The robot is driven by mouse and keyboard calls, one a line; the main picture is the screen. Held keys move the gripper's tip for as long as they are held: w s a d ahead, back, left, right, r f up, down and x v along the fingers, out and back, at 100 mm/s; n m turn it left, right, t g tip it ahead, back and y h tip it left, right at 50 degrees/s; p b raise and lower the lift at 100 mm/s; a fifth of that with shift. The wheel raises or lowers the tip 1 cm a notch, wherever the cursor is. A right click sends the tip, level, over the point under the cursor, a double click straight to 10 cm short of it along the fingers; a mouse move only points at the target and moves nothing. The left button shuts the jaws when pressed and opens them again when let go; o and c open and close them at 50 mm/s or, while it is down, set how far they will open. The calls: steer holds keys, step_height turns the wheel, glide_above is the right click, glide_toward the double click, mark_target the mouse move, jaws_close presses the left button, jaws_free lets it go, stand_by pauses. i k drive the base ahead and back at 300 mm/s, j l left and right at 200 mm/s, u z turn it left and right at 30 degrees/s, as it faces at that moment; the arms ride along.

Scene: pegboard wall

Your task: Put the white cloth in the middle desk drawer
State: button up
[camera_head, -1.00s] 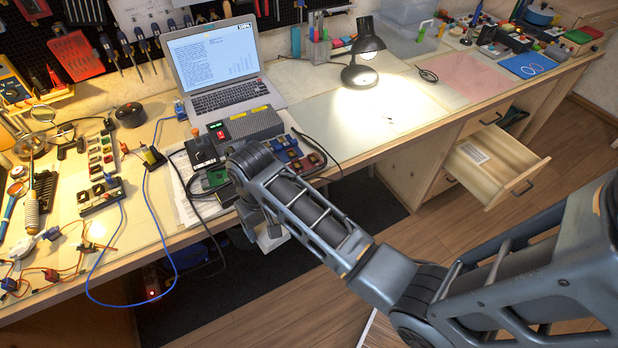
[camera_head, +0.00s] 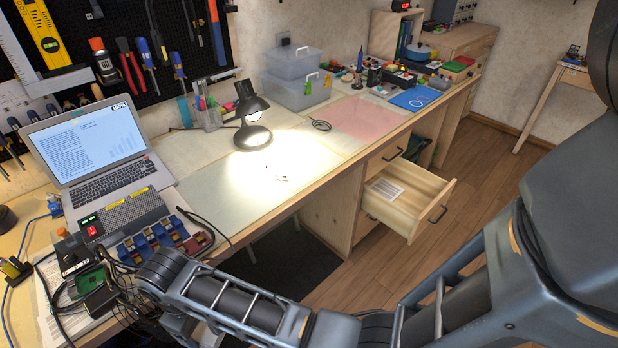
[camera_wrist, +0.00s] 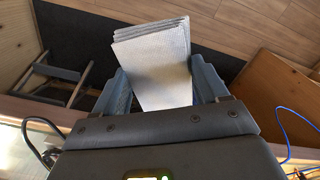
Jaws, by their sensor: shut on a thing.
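The white cloth (camera_wrist: 152,62) is a folded, layered stack in the wrist view. My gripper (camera_wrist: 162,82) is shut on it, with one grey finger on each side. The cloth sticks out past the fingertips, above the floor. In the head view the cloth and fingers are hidden or out of frame beyond my arm's end at the lower left. The middle desk drawer (camera_head: 440,196) is pulled out on the right of the head view, well apart from my gripper. It holds a flat pale printed item (camera_head: 384,190).
The desk top (camera_head: 225,190) carries a laptop (camera_head: 95,150), a lit lamp (camera_head: 251,125) and a power unit (camera_head: 125,215) with cables. Clear bins (camera_head: 300,85) stand at the back. The floor (camera_head: 480,160) right of the open drawer is clear. A stool-like frame (camera_wrist: 62,78) shows in the wrist view.

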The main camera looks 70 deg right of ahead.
mark_target(411, 210)
steer(key=k+l+z, duration=0.1)
steer(key=k+l, duration=0.35)
steer(key=l, duration=0.25)
steer(key=k+l+z, duration=0.15)
steer(key=k+l, duration=0.3)
steer(key=l, duration=0.25)
steer(key=k+l+z, duration=0.15)
steer(key=l, duration=0.25)
steer(key=k, duration=0.05)
